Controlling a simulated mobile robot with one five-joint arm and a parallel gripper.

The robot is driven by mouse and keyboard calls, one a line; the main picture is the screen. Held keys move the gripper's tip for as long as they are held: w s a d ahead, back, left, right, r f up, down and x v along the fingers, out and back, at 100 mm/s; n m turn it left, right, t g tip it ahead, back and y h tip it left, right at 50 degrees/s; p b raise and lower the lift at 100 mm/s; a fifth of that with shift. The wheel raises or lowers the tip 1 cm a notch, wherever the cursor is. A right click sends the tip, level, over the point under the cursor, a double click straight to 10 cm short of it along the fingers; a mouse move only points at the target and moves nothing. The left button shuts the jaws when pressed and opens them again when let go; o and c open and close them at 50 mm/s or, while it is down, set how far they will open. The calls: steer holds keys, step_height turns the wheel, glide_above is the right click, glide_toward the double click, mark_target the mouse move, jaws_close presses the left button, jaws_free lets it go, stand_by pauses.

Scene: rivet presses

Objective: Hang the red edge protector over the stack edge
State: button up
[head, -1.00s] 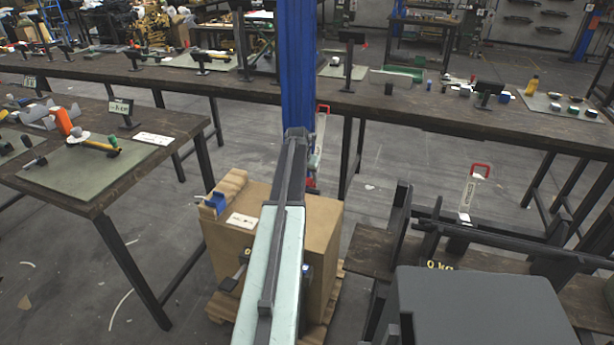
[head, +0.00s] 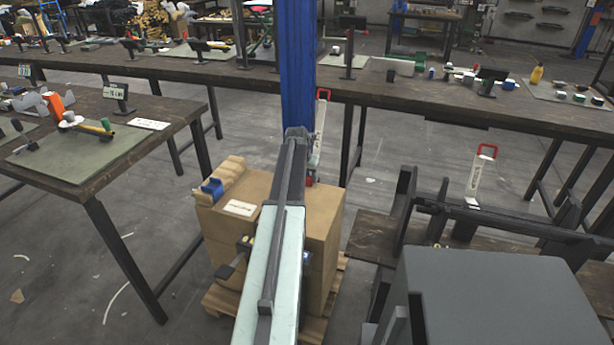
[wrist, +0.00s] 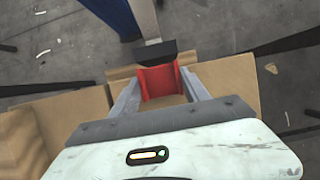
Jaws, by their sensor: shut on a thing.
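The red edge protector (wrist: 161,82) shows in the wrist view between the two fingers of my gripper (wrist: 160,88), which is shut on it. It is at the far edge of the brown carton stack (head: 322,220), with cardboard on both sides of it. I cannot tell whether it touches the stack. In the head view my arm hides the gripper and the middle of the stack. A small red patch beside the arm, above the carton top, may be the protector.
A tan ridged piece with a blue block (head: 212,188) and a white label (head: 240,208) lie on the carton top. A wooden pallet (head: 222,300) is underneath. A blue column (head: 299,65) stands behind. Workbenches are left (head: 95,185) and behind; a dark rack (head: 470,215) is right.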

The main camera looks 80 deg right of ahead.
steer(key=shift+w+a, duration=0.1)
steer(key=o, duration=1.4)
steer(key=shift+o, duration=0.2)
steer(key=p+v, duration=0.7)
steer(key=shift+r, duration=0.35)
steer(key=shift+a, duration=0.1)
